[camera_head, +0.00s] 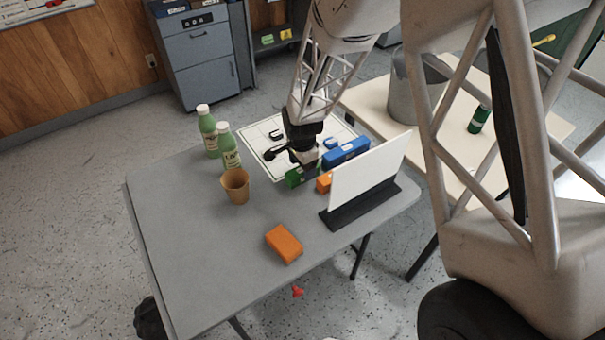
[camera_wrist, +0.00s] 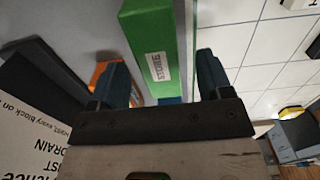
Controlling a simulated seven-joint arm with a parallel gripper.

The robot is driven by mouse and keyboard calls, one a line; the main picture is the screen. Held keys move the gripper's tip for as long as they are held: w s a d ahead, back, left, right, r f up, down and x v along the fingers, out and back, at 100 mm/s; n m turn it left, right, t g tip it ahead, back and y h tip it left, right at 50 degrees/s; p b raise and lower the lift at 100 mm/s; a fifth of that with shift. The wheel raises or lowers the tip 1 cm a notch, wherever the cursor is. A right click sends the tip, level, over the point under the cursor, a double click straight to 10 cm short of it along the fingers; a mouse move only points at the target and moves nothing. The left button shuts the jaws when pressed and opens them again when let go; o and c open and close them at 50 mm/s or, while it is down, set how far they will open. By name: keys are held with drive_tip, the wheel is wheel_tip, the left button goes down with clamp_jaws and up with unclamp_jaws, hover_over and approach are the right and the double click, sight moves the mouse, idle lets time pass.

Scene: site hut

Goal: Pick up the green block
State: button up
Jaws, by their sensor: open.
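The green block (camera_head: 293,178) lies on the grey table in front of the white gridded sheet, partly hidden by my gripper (camera_head: 305,162). In the wrist view the green block (camera_wrist: 152,45) shows a white label reading "STORE". My gripper (camera_wrist: 163,75) is open, one finger on each side of the block's near part in that view. The left finger appears close to an orange block (camera_wrist: 98,75). I cannot tell whether either finger touches the green block.
A white upright board (camera_head: 370,165) on a dark base stands close right of the blocks. A blue block (camera_head: 346,152) lies behind. Two green bottles (camera_head: 208,132), a tan cup (camera_head: 235,187) and a loose orange block (camera_head: 284,244) are on the table. The front left is clear.

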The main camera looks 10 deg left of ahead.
sight(302, 173)
drive_tip(key=shift+f, duration=1.75)
drive_tip(key=shift+c, duration=0.4)
drive_tip(key=c, duration=1)
